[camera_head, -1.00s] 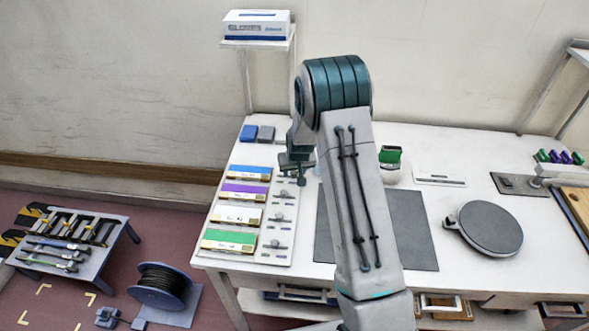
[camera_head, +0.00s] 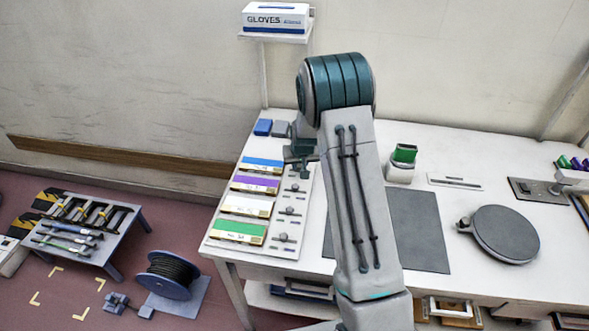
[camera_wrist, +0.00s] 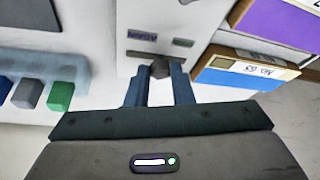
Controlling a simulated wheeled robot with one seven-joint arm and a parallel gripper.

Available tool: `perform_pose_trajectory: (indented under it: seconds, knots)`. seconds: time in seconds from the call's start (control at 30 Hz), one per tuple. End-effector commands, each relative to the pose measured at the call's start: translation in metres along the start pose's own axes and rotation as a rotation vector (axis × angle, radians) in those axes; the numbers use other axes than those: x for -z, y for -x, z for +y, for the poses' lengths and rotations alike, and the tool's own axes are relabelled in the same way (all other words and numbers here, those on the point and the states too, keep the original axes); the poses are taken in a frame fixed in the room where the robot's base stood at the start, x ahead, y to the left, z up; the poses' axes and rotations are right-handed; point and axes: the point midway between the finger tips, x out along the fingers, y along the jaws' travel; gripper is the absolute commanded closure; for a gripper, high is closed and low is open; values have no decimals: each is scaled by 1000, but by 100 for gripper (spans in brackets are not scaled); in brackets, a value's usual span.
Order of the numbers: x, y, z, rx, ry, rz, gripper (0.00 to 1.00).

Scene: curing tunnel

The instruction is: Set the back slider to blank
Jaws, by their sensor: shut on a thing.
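The slider panel (camera_head: 300,225) is a pale strip on the left of the bench, beside a column of colour-banded boxes. My gripper (camera_head: 302,168) is at its back end, level with the blue-banded box (camera_head: 262,164). In the wrist view my gripper (camera_wrist: 160,80) is shut on a small dark knob (camera_wrist: 160,68), the back slider. The knob sits by a dark slot in the panel (camera_wrist: 205,15). In the head view my gripper hides this slider. The middle slider (camera_head: 289,210) and front slider (camera_head: 283,237) show grey knobs.
Blue and grey blocks (camera_head: 263,127) stand behind the panel. The wrist view also shows a green block (camera_wrist: 61,96) left of my fingers. The blue-banded box (camera_wrist: 248,74) is close on the right. A dark mat (camera_head: 420,230) and a round plate (camera_head: 505,233) lie to the right.

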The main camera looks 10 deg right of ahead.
Motion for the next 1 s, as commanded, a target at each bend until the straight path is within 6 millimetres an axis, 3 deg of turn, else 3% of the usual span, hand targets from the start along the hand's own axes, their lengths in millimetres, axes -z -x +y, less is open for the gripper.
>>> perform_pose_trajectory:
  seconds: [0.27, 0.3, 0.37, 0.77, 1.0]
  knots:
    - [-1, 0, 7, -4, -12, -4, 100]
    - [-1, 0, 7, -4, -12, -4, 71]
    - [-1, 0, 6, -4, -11, -4, 57]
    - [0, 5, 4, -3, -7, -2, 57]
    - [0, 37, 4, -2, -7, 1, 57]
